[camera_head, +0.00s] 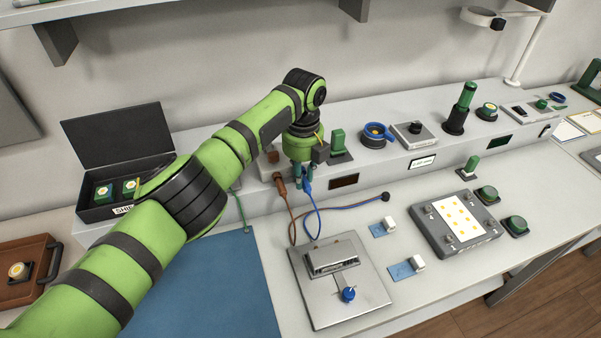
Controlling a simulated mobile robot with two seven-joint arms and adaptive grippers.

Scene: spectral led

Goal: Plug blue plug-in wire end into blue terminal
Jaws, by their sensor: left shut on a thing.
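My left arm reaches in from the lower left, and its gripper (303,181) points down at the front edge of the raised grey shelf. It is shut on the blue plug-in wire end (307,187), which is mostly covered by the fingers. The blue wire (318,222) hangs from it and curves down to the bench. A brown plug (279,183) with its own wire is just left of the gripper, at the shelf front. I cannot make out the blue terminal; the gripper may cover it. My right gripper is not in view.
A metal plate with a fixture (335,308) and blue knob (348,294) stands in front. A blue mat (215,290) lies to its left. A blue ring device (376,133) and a dark-green block (338,140) are on the shelf. The wires run to a black round end (385,196).

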